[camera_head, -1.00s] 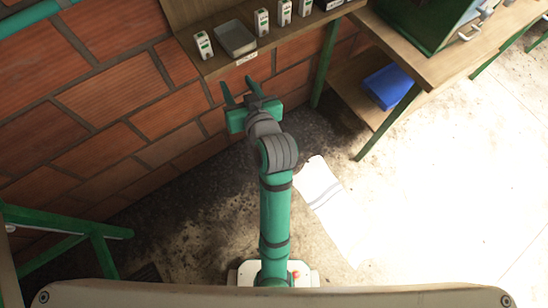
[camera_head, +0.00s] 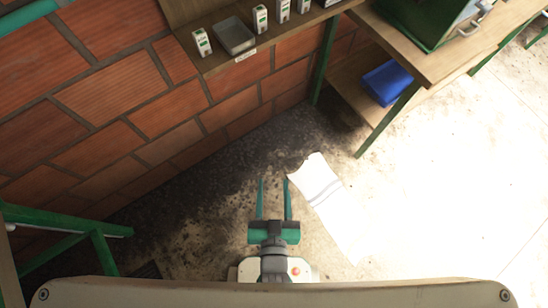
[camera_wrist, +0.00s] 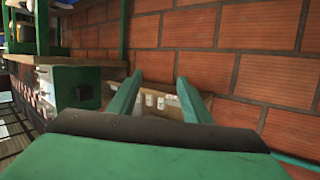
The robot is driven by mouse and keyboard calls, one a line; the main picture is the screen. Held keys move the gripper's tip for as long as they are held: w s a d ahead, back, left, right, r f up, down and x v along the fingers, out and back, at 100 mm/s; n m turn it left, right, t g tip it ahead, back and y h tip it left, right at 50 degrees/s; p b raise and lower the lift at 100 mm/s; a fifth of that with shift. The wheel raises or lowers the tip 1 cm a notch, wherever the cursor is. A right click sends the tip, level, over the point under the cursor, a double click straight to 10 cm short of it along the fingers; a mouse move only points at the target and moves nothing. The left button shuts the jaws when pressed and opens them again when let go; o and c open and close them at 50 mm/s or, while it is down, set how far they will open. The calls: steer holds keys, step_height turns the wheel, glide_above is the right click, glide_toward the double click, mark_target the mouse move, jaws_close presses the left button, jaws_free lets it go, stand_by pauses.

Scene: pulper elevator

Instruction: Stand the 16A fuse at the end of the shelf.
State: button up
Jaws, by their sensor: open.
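Several small white fuses with green markings stand upright on a wooden shelf (camera_head: 218,62) against the brick wall. One fuse (camera_head: 202,42) stands alone near the shelf's left end, left of a grey tray (camera_head: 235,37). Another fuse (camera_head: 261,18) stands just right of the tray, with more in a row beyond it. I cannot read which is the 16A fuse. My gripper (camera_head: 274,182) is open and empty, low over the floor and well apart from the shelf. The wrist view shows small white fuses (camera_wrist: 160,102) far off between my fingers (camera_wrist: 157,92).
A white sheet with stripes (camera_head: 325,195) lies on the floor right of my gripper. A wooden bench (camera_head: 425,62) with a green case and a blue bin (camera_head: 388,82) stands at the right. A green frame (camera_head: 60,225) is at the left. A label (camera_head: 246,56) marks the shelf edge.

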steer(key=v, duration=0.9)
steer(key=shift+f+n, duration=0.2)
steer(key=shift+n, duration=0.1)
